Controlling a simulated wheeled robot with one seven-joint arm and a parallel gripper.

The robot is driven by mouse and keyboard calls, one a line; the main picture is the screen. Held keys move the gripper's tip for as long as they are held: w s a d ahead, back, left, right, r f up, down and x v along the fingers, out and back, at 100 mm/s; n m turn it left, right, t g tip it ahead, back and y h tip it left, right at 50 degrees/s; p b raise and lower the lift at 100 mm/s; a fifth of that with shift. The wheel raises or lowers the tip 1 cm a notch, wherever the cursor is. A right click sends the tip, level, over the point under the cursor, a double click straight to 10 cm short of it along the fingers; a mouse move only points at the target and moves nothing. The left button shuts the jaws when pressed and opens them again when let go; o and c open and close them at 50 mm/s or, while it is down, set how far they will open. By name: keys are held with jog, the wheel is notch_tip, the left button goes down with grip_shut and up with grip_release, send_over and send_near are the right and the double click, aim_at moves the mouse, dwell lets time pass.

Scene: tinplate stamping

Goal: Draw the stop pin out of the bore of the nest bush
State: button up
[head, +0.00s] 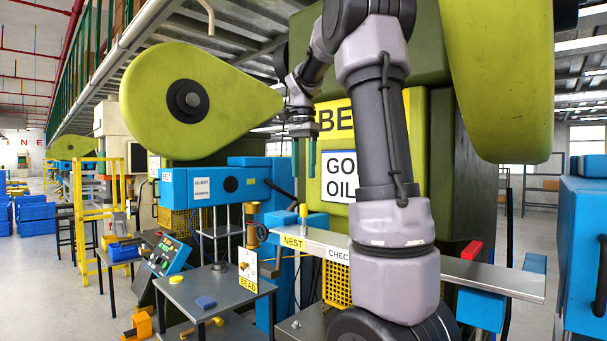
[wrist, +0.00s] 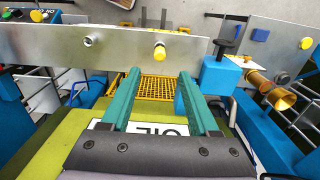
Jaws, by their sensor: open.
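The stop pin (head: 303,211) shows a yellow head above a short grey bush on the narrow grey shelf, by the NEST label (head: 292,242). I take that bush as the nest bush (head: 303,223). In the wrist view the yellow pin head (wrist: 160,51) lies beyond my fingertips, roughly between their lines; the bush under it is mostly hidden. My gripper (head: 303,168) is open and empty, well above the pin, its teal fingers pointing down. In the wrist view my gripper (wrist: 158,75) shows both fingers wide apart.
A metal ring or bush (wrist: 88,41) sits on the same shelf (wrist: 125,45), left of the pin. A blue block (head: 282,221) stands close beside the pin. A brass cylinder (head: 251,222) stands further left. The green press with its OIL sign (head: 340,177) is close behind my gripper.

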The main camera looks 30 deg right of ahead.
aim_at(303, 206)
notch_tip(303, 206, down, 11)
jog(key=shift+r, duration=0.15)
dwell(0.4)
grip_shut()
